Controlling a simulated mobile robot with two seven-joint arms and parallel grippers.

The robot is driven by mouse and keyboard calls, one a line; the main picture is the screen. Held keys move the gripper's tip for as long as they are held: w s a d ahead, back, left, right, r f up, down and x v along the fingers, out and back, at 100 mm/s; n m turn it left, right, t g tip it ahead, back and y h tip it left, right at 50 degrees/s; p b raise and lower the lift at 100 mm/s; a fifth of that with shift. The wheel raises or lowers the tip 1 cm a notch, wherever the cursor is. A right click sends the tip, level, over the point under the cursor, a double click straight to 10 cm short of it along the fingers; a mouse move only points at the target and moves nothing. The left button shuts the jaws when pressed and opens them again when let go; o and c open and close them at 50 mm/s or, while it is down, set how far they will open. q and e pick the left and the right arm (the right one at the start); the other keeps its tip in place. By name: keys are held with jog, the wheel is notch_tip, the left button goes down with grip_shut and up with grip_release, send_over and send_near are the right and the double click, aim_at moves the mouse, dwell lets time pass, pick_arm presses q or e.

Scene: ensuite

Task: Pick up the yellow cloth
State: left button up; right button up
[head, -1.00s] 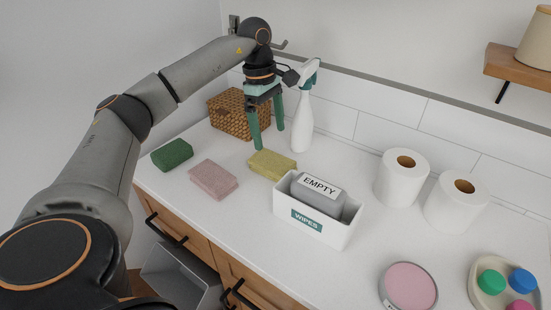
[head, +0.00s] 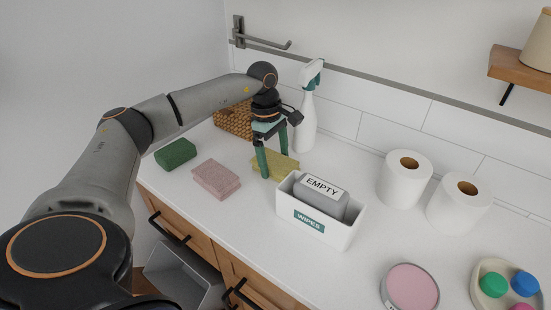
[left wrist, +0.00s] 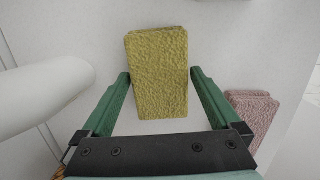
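The yellow cloth (head: 281,168) is a folded, textured block lying flat on the white counter. It also shows in the left wrist view (left wrist: 158,75), between and beyond the fingertips. My left gripper (head: 274,163) points down over the cloth and is open; in the left wrist view its green fingers (left wrist: 158,75) stand on either side of the cloth with a gap at each side. In the head view the fingers partly hide the cloth. I cannot tell the exact height of the fingertips. My right gripper is not in view.
A pink cloth (head: 216,179) and a green cloth (head: 175,153) lie to the left. The white wipes box (head: 346,232) stands close at the right, a spray bottle (head: 305,123) and a wicker basket (head: 230,121) behind. Paper rolls (head: 404,180) stand further right.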

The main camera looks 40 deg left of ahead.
aim_at(276, 162)
pick_arm(q)
jog(key=c, duration=1)
jog(key=shift+r, duration=0.1)
jog(key=shift+r, duration=0.5)
notch_tip(276, 162, up, 2)
jog(key=shift+r, duration=0.2)
jog(key=shift+s+d+r+b, duration=0.35)
jog(key=shift+s+r, duration=1.25)
jog(key=shift+s, duration=0.7)
jog(key=shift+s+d+r+b, duration=0.35)
jog(key=shift+s+r, duration=1.2)
jog(key=shift+s, duration=0.8)
jog(key=shift+s+d+r+b, duration=0.25)
jog(key=shift+s+r+b, duration=0.15)
jog(key=shift+s+r, duration=1.55)
jog(key=shift+s+f, duration=0.3)
jog(key=shift+f, duration=0.05)
